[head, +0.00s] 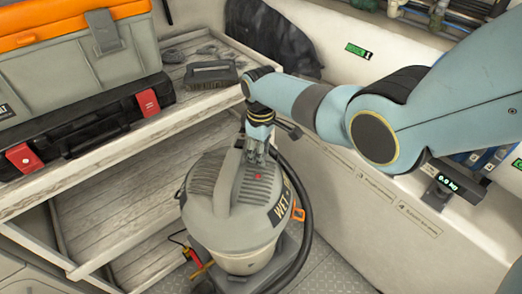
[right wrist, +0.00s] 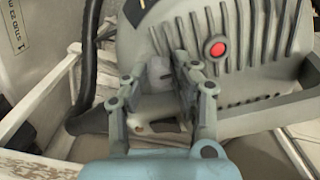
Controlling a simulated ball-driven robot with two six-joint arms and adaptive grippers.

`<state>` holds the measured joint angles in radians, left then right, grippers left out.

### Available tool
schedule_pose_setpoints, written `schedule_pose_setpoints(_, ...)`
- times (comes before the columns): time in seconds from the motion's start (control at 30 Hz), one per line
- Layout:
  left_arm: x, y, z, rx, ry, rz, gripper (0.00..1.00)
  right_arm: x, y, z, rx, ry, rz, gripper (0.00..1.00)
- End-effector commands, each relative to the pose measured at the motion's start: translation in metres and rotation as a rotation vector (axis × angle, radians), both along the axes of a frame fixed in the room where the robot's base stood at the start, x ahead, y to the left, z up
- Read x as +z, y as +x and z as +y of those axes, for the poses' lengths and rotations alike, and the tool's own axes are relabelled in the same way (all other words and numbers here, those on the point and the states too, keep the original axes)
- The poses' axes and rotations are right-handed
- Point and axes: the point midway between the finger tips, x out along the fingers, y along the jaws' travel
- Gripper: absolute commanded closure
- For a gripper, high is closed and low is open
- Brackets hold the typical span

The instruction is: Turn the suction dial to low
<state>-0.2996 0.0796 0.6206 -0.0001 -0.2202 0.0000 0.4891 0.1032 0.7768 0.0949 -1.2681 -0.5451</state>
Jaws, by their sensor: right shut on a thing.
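The grey wet-and-dry vacuum (head: 226,205) stands upright on a dark base, with a ribbed lid and a small red button. My right gripper (head: 256,157) reaches down onto the top of the lid, beside the button. In the right wrist view my right gripper (right wrist: 161,72) has its fingers on either side of a small grey part, the suction dial (right wrist: 160,74), and is shut on it. The red button (right wrist: 217,49) is just right of the fingers. The dial's marks and pointer cannot be read. My left gripper is not in view.
An orange-lidded grey toolbox (head: 75,62) sits on a black case (head: 95,125) on the wooden shelf at left. A dark hose (head: 303,215) curves round the vacuum's right side. A white wall stands at right.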

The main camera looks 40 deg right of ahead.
Motion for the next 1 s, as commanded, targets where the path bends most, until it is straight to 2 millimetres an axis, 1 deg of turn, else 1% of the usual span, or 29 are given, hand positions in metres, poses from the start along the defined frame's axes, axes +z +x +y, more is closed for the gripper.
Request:
schedule_pose_setpoints(0.47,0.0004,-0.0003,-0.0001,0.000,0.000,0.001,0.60,-0.0002,0.0000,0.0007,-0.014,0.001,0.000,1.00)
schedule_pose_setpoints(0.5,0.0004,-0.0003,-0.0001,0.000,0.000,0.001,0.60,-0.0003,0.0000,0.0008,-0.014,0.001,0.000,0.67)
schedule_pose_setpoints(0.63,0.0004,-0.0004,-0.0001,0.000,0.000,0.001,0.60,-0.0002,0.0000,0.0005,-0.014,0.001,0.000,0.50)
schedule_pose_setpoints(0.67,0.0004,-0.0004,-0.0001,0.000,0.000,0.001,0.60,-0.0002,0.0000,0.0005,-0.013,0.001,0.000,0.49)
schedule_pose_setpoints(0.9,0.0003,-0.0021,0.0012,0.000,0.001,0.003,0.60,0.0003,0.0001,0.0003,-0.013,0.000,-0.001,0.49)
schedule_pose_setpoints(1.0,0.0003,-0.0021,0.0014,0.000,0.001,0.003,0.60,0.0041,0.0006,0.0001,-0.013,0.001,-0.002,0.49)
